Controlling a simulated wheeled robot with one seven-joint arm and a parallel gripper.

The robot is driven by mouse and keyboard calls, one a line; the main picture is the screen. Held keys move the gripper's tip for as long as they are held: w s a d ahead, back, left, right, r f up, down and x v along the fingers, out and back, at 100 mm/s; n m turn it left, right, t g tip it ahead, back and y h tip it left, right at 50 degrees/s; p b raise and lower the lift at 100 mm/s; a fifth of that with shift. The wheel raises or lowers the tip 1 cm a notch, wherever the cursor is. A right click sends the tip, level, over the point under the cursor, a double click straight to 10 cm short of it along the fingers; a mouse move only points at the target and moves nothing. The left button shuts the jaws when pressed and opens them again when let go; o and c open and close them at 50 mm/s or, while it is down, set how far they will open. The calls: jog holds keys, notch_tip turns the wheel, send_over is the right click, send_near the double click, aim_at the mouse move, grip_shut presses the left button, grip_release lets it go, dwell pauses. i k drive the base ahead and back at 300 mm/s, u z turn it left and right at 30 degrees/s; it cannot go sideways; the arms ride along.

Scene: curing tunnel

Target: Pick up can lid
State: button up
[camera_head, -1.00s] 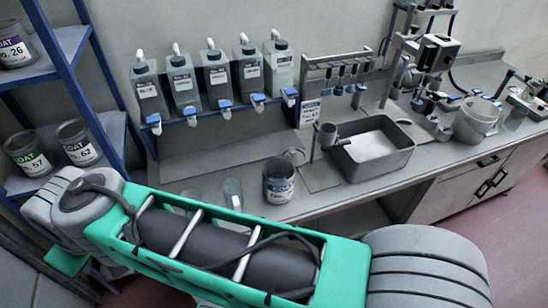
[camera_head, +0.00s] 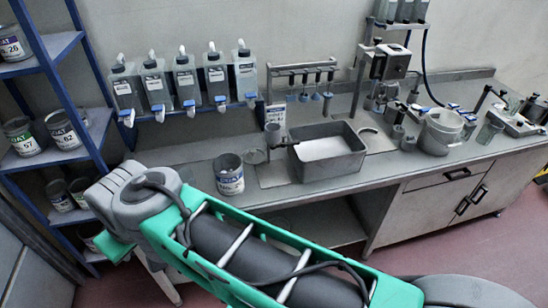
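An open grey can (camera_head: 229,176) with a COAT label stands upright on the bench (camera_head: 190,151). A small round grey disc (camera_head: 254,156) is just behind and right of it; it may be the can lid, but I cannot tell for sure. My arm crosses the lower part of the view, in front of the bench. My gripper is out of sight, so its state and what it holds are hidden.
A grey tub (camera_head: 360,165) with white contents stands right of the can. Bottles with blue taps (camera_head: 186,82) hang behind. A blue shelf (camera_head: 75,140) with several cans is at the left. The floor (camera_head: 475,240) at lower right is clear.

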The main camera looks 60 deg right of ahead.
aim_at(255, 156)
jog(key=z, duration=0.95)
jog(key=i, duration=1)
